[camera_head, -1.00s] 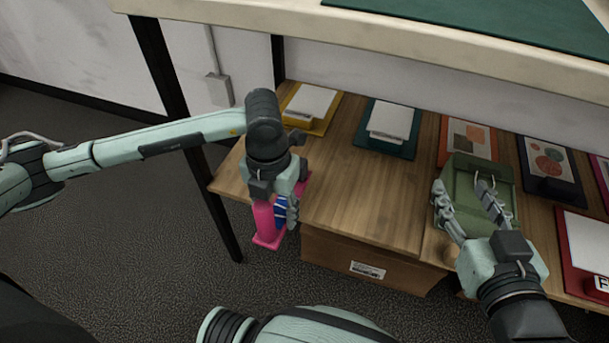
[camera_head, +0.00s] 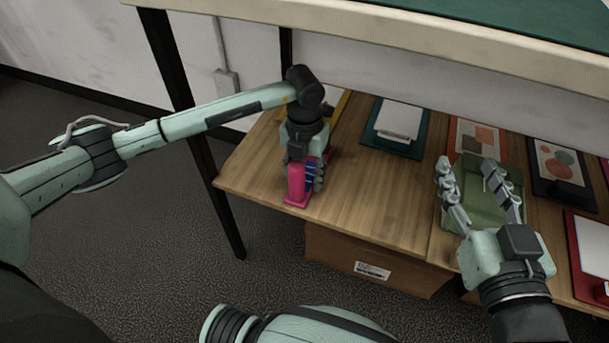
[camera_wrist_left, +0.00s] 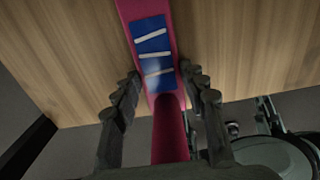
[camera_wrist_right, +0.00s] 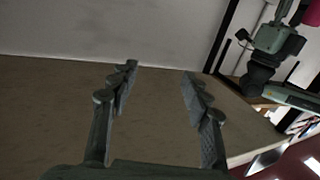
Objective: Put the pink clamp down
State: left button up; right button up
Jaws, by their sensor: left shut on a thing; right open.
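The pink clamp (camera_head: 297,184) is at the left end of the wooden shelf, near its front edge. My left gripper (camera_head: 313,178) is shut on it. In the left wrist view the clamp (camera_wrist_left: 168,125) runs between the two fingers (camera_wrist_left: 160,95), with a blue panel with white stripes on its upper part. I cannot tell whether its base touches the shelf. My right gripper (camera_head: 482,200) is open and empty, in front of the green box on the right; its spread fingers also show in the right wrist view (camera_wrist_right: 158,90).
The wooden shelf (camera_head: 375,205) is bare between the clamp and the green box (camera_head: 480,205). Clipboards and framed prints (camera_head: 558,165) line the back, including a dark green clipboard (camera_head: 395,146). A tabletop (camera_head: 400,35) overhangs the shelf. A cardboard box (camera_head: 350,250) sits underneath.

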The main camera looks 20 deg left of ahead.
aim_at(301, 174)
jog(key=shift+a+r, duration=0.1)
jog(key=shift+r, duration=0.1)
pick_arm(q)
jog(key=o, duration=1.4)
pick_arm(e)
jog(key=shift+r, duration=0.15)
pick_arm(q)
jog(key=shift+r, duration=0.1)
notch_tip(301, 174, up, 8)
jog(key=shift+f+p, duration=0.25)
jog(key=shift+p, duration=0.15)
pick_arm(e)
jog(key=shift+g+h, duration=0.7)
jog(key=shift+g, duration=0.2)
jog(key=f, duration=0.1)
jog(key=d+f, duration=0.1)
jog(key=f, duration=0.1)
jog(key=d+f, duration=0.1)
jog(key=shift+s+d+f, duration=0.15)
jog(key=shift+d+f, duration=0.05)
jog(key=shift+f, duration=0.2)
